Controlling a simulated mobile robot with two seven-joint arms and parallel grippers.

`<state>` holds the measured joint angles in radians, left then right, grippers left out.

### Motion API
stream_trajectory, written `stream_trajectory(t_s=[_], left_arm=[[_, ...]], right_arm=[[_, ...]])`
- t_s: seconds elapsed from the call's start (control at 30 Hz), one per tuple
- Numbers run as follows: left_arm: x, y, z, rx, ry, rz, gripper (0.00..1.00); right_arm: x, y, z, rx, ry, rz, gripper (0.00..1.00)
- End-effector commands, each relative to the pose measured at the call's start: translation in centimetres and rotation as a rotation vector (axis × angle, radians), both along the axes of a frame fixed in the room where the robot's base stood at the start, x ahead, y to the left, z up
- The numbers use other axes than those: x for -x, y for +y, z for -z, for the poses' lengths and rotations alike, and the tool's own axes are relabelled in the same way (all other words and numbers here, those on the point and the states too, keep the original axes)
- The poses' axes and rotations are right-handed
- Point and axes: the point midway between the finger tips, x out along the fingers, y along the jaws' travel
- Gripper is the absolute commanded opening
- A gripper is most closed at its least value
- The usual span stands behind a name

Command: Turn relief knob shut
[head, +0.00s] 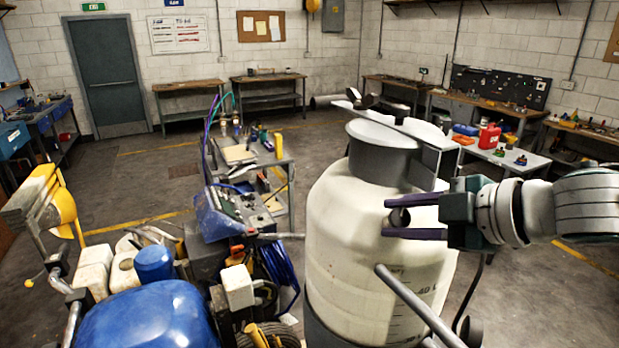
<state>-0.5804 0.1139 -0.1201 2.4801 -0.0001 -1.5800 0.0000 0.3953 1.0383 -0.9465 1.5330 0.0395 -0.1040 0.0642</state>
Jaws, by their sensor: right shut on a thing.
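The relief knob (399,217) is a small dark round piece at the side of the large cream tank (345,215) of the line striper. My right gripper (390,217) comes in from the right, with one dark purple finger above the knob and one below. It is shut on the knob, and the fingers partly cover it. The knob's turn position cannot be read. The tank has a grey lid (385,140) with a bar across its top. My left gripper does not show.
A grey tube (425,305) slants in front of the tank, below my right gripper. The striper's blue cover (155,315), hoses and control panel stand to the left. Workbenches (268,85) line the walls. The floor at the back left is open.

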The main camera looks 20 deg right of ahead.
Motion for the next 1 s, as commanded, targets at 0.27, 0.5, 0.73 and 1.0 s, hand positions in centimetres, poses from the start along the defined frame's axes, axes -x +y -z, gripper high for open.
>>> stream_trajectory(t_s=[0.27,0.5,0.73,1.0], left_arm=[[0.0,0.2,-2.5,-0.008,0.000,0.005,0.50],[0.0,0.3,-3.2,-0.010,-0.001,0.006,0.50],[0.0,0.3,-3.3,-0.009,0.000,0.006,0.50],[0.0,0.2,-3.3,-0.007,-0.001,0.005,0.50]], right_arm=[[-0.2,0.0,-0.5,0.092,0.050,-0.095,0.00],[-0.1,0.1,-0.2,0.131,0.076,-0.136,0.00],[-0.1,0.2,0.0,0.142,0.083,-0.148,0.00],[0.0,0.2,0.0,0.141,0.083,-0.149,0.00]])
